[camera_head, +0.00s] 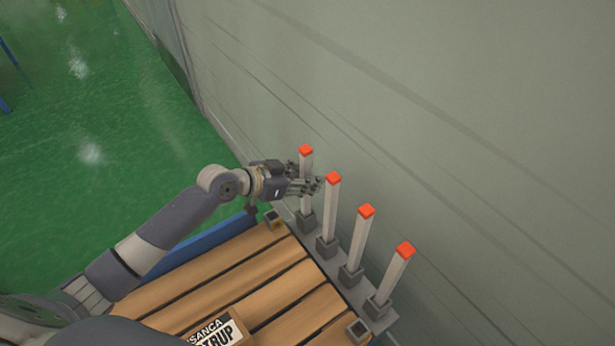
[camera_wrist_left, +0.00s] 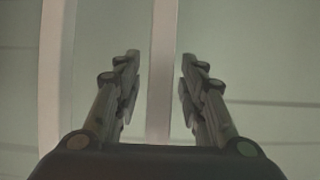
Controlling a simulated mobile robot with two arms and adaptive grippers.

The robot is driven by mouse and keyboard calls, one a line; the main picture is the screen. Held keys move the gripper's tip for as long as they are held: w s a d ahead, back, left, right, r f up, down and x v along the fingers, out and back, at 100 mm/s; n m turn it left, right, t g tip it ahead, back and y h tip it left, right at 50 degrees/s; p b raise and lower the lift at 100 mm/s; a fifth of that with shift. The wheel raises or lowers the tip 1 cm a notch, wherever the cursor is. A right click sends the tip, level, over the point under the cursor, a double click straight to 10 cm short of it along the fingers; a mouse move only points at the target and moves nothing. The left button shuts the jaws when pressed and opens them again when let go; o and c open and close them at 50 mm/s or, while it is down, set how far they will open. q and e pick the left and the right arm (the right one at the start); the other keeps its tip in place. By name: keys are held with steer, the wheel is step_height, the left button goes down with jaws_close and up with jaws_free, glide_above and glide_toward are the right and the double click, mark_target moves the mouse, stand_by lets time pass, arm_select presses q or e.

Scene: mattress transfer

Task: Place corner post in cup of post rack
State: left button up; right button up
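Several pale corner posts with red caps stand in a row along the wall. The leftmost post (camera_head: 306,167) stands upright with its lower end in a grey cup (camera_head: 306,222). My left gripper (camera_head: 311,186) is at the upper half of this post. In the left wrist view, the fingers of my left gripper (camera_wrist_left: 159,82) are apart, with a pale post (camera_wrist_left: 161,60) between them and a narrow gap on each side. The other posts (camera_head: 329,210), (camera_head: 358,243) and (camera_head: 391,281) stand in their own cups on the grey rack strip (camera_head: 341,283). My right gripper is not in view.
A slatted wooden platform (camera_head: 235,266) with a printed label (camera_head: 219,335) lies in front of the rack. Small square sockets (camera_head: 272,217) and (camera_head: 358,329) sit at its corners. A plain wall (camera_head: 430,120) is close behind the posts. Green floor (camera_head: 90,190) is open at the left.

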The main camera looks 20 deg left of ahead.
arm_select(q)
steer(key=p+v, duration=0.1)
steer(key=v, duration=1)
steer(key=shift+s+a+r, duration=0.15)
steer(key=shift+s+r, duration=0.05)
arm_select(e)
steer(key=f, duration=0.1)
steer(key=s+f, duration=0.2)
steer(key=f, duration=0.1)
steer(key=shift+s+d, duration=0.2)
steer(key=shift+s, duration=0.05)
